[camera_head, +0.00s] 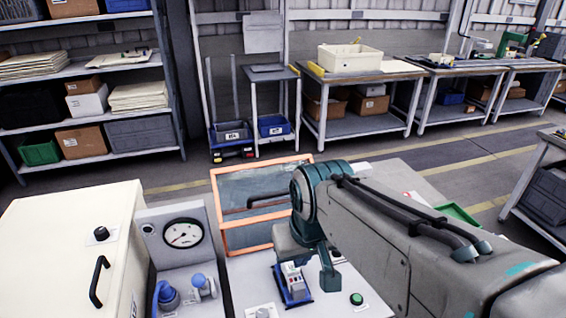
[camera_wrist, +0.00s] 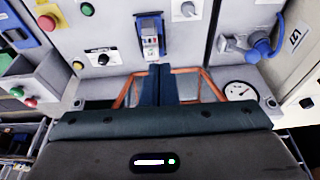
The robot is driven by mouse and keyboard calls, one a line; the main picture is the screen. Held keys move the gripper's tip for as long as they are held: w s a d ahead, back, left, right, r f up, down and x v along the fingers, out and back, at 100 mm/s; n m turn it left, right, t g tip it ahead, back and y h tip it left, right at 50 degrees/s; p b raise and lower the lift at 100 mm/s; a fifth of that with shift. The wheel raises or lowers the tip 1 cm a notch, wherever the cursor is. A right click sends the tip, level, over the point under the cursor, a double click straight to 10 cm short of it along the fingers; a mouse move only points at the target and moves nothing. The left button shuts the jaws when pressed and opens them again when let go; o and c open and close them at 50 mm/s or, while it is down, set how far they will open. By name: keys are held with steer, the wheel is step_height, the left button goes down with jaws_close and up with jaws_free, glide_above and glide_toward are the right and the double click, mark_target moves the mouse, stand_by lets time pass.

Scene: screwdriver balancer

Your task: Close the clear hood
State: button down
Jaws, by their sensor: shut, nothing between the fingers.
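The clear hood (camera_head: 232,197) has an orange frame and see-through panes, with a dark bar across its front. It stands raised at the back of the bench, behind the blue-cradled device (camera_head: 293,284), which lies uncovered. My arm hides the hood's right side. My gripper (camera_head: 328,280) hangs just right of the device. In the wrist view, the fingers (camera_wrist: 158,72) are together with nothing between them. They lie between the orange hood edges (camera_wrist: 204,83); contact cannot be told. The blue device also shows in the wrist view (camera_wrist: 150,38).
A pressure gauge (camera_head: 184,234) and blue valve handles (camera_head: 168,293) stand left of the device, beside a large cream cabinet (camera_head: 62,250). A green button (camera_head: 356,298) is at the front right. Shelves and workbenches (camera_head: 360,75) stand farther back across the floor.

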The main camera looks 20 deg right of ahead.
steer(key=w+d+r, duration=0.2)
steer(key=w+r, duration=0.5)
steer(key=w, duration=0.1)
steer(key=m, duration=0.2)
glide_toward(293, 176)
steer(key=shift+g, duration=0.3)
steer(key=x, duration=0.5)
steer(key=shift+w, duration=0.25)
steer(key=shift+s+a+f+p, duration=0.1)
steer(key=shift+s+f+p, duration=0.1)
steer(key=shift+s+f, duration=0.3)
steer(key=shift+s+a+f+p, duration=0.1)
steer(key=shift+s+f+p, duration=0.15)
steer(key=shift+s, duration=0.35)
steer(key=shift+s+f, duration=0.4)
steer(key=shift+s, duration=0.15)
steer(key=shift+f, duration=0.1)
